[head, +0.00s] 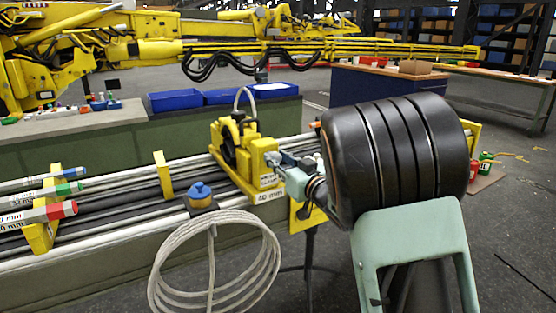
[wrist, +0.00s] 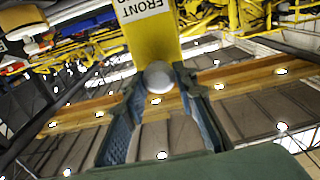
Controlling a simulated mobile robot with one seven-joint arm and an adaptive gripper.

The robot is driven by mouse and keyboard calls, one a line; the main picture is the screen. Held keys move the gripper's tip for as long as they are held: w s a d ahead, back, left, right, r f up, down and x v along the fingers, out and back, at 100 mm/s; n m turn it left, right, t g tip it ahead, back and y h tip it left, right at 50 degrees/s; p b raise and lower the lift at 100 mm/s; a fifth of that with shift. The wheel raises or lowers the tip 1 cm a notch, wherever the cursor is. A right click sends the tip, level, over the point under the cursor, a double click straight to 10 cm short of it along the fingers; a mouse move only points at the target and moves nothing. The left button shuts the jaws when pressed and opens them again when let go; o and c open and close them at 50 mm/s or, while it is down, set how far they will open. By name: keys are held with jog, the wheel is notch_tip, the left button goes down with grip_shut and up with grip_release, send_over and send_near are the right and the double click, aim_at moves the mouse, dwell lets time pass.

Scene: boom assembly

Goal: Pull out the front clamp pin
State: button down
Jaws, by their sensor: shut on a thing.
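The yellow clamp (head: 262,162) stands on the boom rails in the middle of the head view, with a white label on its face. In the wrist view its yellow body (wrist: 150,38) carries a label reading "FRONT". The round grey head of the front clamp pin (wrist: 158,77) shows just below that body. My gripper (wrist: 159,80) is shut on the pin head, one finger on each side. In the head view my gripper (head: 277,158) is at the right side of the clamp; the pin is hidden there. How far the pin sits in the clamp cannot be told.
A coiled pale hose (head: 215,262) hangs in front of the rails below a blue knob (head: 200,190). Blue trays (head: 174,101) stand on the bench behind. Green and red cans (head: 486,160) are at right. The floor at lower right is mostly clear.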

jog(key=b+v, duration=0.1)
jog(key=v, duration=0.3)
jog(key=shift+s+d, duration=0.1)
jog(key=shift+d, duration=0.1)
jog(key=shift+s+d, duration=0.1)
jog(key=shift+s, duration=0.1)
jog(key=shift+f, duration=0.15)
jog(key=c, duration=2)
grip_release()
jog(key=o, duration=0.4)
jog(key=shift+s, duration=0.1)
jog(key=v, duration=1.2)
